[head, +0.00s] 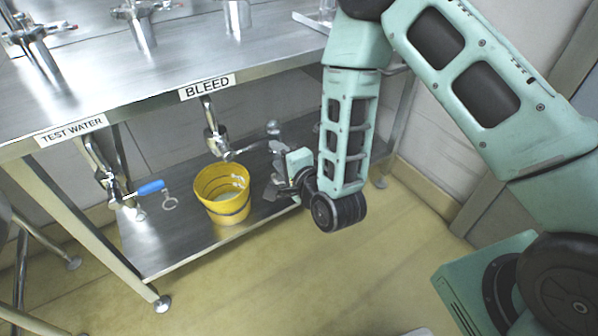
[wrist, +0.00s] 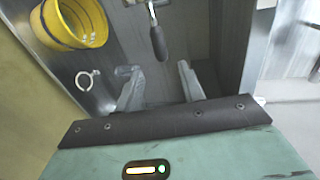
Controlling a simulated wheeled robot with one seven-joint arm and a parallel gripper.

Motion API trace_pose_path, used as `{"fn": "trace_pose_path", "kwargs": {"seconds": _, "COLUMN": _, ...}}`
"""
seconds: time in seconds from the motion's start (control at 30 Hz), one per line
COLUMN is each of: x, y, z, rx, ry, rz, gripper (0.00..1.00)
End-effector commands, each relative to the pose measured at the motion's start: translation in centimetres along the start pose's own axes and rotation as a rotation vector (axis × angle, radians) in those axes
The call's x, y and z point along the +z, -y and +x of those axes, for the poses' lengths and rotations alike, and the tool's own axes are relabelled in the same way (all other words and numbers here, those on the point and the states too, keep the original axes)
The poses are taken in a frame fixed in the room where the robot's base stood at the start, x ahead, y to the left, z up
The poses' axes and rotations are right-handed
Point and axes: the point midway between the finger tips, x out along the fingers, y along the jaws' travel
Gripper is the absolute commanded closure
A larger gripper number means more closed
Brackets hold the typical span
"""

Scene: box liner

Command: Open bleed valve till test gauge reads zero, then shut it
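The bleed valve (head: 214,138) hangs from the bench's front edge under the BLEED label (head: 207,87). Its lever reaches right, toward my gripper (head: 273,180). In the wrist view a lever with a dark grip (wrist: 158,42) lies just beyond and between the fingertips (wrist: 157,72). The fingers are apart with nothing between them; contact with the lever cannot be made out. A yellow bucket (head: 222,192) with pale liquid stands below the valve; it also shows in the wrist view (wrist: 72,22). I cannot make out a gauge reading in either view.
A TEST WATER valve with a blue handle (head: 150,187) hangs at left. The lower steel shelf (head: 165,250) is bare in front. Taps stand on the bench top (head: 165,60).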

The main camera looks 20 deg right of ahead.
Motion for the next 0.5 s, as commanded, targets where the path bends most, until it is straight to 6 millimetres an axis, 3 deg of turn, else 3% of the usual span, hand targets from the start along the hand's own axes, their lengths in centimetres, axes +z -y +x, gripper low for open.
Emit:
{"fn": "trace_pose_path", "kwargs": {"seconds": 0.23, "x": 0.0, "y": -0.1, "z": -6.0, "rx": 0.006, "ry": 0.002, "rz": 0.0, "gripper": 0.61}}
{"fn": "trace_pose_path", "kwargs": {"seconds": 0.5, "x": 0.1, "y": 0.3, "z": -8.1, "rx": 0.005, "ry": 0.0, "rz": 0.0, "gripper": 0.61}}
